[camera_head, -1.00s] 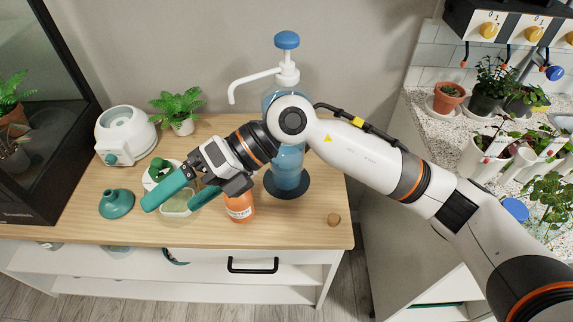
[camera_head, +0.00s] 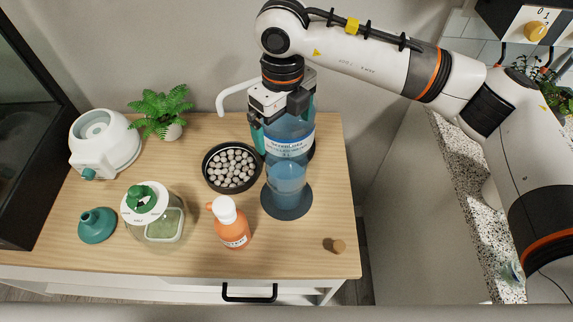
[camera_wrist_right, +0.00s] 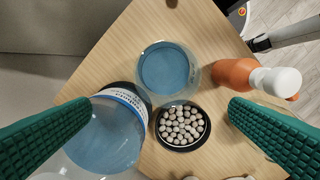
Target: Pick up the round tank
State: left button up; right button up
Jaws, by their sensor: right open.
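A clear round tank of blue water (camera_head: 287,186) stands on the wooden top, with a dark round base around its foot. It also shows from above in the right wrist view (camera_wrist_right: 170,72), upright and apart from the fingers. My right gripper (camera_head: 283,140) points down with green fingers spread, near a tall blue labelled bottle (camera_head: 290,122) that stands at the tank. The bottle shows beneath the left-hand finger there. Whether a finger touches it I cannot tell. My left gripper is out of view.
A black dish of pebbles (camera_head: 232,168) lies left of the tank. An orange bottle with white cap (camera_head: 231,225) stands in front. A cork (camera_head: 336,246) lies at front right.

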aim_at(284, 149)
jog(key=f, duration=0.2)
jog(key=f+p, duration=0.1)
jog(key=f, duration=0.3)
jog(key=shift+s, duration=0.4)
jog(key=shift+f, duration=0.2)
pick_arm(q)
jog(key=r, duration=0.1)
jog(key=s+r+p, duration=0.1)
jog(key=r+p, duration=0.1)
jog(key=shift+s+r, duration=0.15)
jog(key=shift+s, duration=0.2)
pick_arm(e)
jog(key=f, duration=0.3)
jog(key=s+f, duration=0.1)
jog(key=f, duration=0.1)
jog(key=shift+d+f, duration=0.1)
jog(key=shift+d, duration=0.15)
jog(key=shift+s, duration=0.1)
jog(key=c, duration=0.9)
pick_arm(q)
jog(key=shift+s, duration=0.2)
pick_arm(e)
jog(key=c, duration=1.1)
